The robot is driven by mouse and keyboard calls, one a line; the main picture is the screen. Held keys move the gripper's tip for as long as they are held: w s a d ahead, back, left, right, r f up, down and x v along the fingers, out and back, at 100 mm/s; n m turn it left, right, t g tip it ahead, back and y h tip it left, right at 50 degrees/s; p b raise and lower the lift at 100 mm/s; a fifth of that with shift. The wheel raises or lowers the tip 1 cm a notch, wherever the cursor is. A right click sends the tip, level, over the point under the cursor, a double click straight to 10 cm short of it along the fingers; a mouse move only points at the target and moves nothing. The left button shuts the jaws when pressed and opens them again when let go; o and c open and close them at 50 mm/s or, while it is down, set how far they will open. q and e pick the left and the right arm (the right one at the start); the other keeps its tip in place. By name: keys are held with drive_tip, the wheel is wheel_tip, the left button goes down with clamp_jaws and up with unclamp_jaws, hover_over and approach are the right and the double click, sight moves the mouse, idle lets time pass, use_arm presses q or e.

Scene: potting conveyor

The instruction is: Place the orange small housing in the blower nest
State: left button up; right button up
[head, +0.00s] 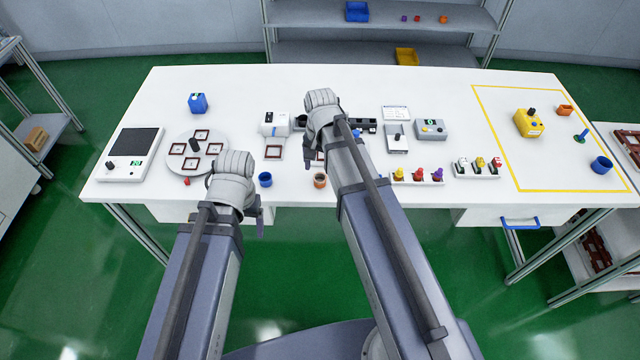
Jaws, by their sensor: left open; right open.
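A small orange cup-shaped housing (320,180) stands near the front edge of the white table, its dark opening facing up. A white blower unit (274,124) stands farther back, and a square brown-framed nest (273,153) lies in front of it; the nest looks empty. My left gripper (236,203) is open at the table's front edge, left of the housing. My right gripper (327,128) is open over the table, behind the housing. My wrists hide much of both grippers' fingers. A second square frame (318,158) is partly hidden by my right arm.
A blue cup (265,179) stands left of the orange housing. A round turntable with several square frames (180,160) and a scale (130,155) are at left. A grey box (431,129) and racks of coloured parts (417,178) are at right. A yellow-outlined area (520,180) has free room.

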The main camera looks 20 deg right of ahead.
sight(320, 177)
drive_tip(key=shift+w+f+b, duration=0.15)
drive_tip(key=shift+f+b, duration=2.45)
drive_tip(key=shift+b, duration=0.05)
drive_tip(key=shift+r, duration=0.1)
clamp_jaws()
